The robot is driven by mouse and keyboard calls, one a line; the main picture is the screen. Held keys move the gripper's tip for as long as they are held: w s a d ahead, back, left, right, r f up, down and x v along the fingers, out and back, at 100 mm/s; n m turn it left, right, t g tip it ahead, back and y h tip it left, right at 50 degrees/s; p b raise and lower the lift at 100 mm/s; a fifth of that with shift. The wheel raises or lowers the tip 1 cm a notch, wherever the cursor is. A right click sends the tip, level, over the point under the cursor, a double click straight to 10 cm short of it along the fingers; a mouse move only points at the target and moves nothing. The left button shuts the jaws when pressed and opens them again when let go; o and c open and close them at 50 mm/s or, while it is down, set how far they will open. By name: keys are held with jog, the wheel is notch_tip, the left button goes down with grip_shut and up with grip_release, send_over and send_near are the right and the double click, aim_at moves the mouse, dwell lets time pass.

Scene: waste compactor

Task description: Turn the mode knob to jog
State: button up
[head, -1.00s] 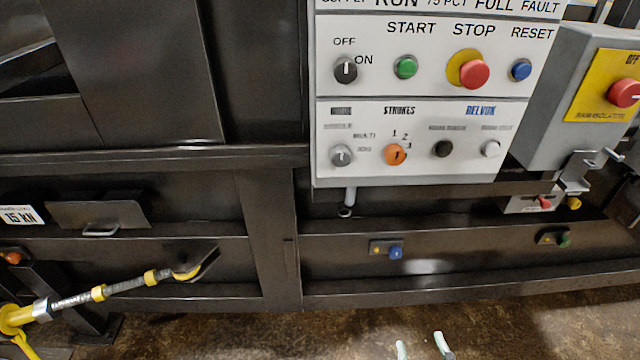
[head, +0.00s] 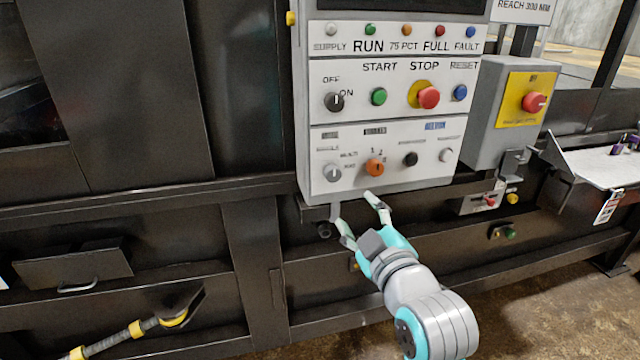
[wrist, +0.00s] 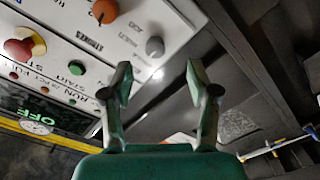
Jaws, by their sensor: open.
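The mode knob appears to be the grey knob (head: 332,172) at the lower left of the white control panel, with small blurred labels to its upper right. It has a pale pointer mark whose exact setting I cannot tell. In the wrist view the grey knob (wrist: 155,46) sits just beyond the gap between the fingertips. My gripper (head: 358,214) is open and empty, below the panel's lower edge and apart from the knob. Both fingers show in the wrist view, with my gripper (wrist: 160,82) spread around empty space.
Close by are an orange strokes knob (head: 375,168), a black knob (head: 410,159) and a black off/on knob (head: 334,101). Above are a green start button (head: 379,96) and a red stop button (head: 429,98). A grey isolator box (head: 490,125) stands to the right.

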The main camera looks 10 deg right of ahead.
aim_at(334, 176)
jog(key=w, duration=0.3)
jog(key=w+a+r, duration=0.1)
jog(key=w, duration=0.3)
jog(key=w+r, duration=0.1)
jog(key=w, duration=0.2)
jog(key=shift+w+a+r, duration=0.15)
jog(key=shift+w+a, duration=0.05)
jog(key=shift+w, duration=0.2)
grip_shut()
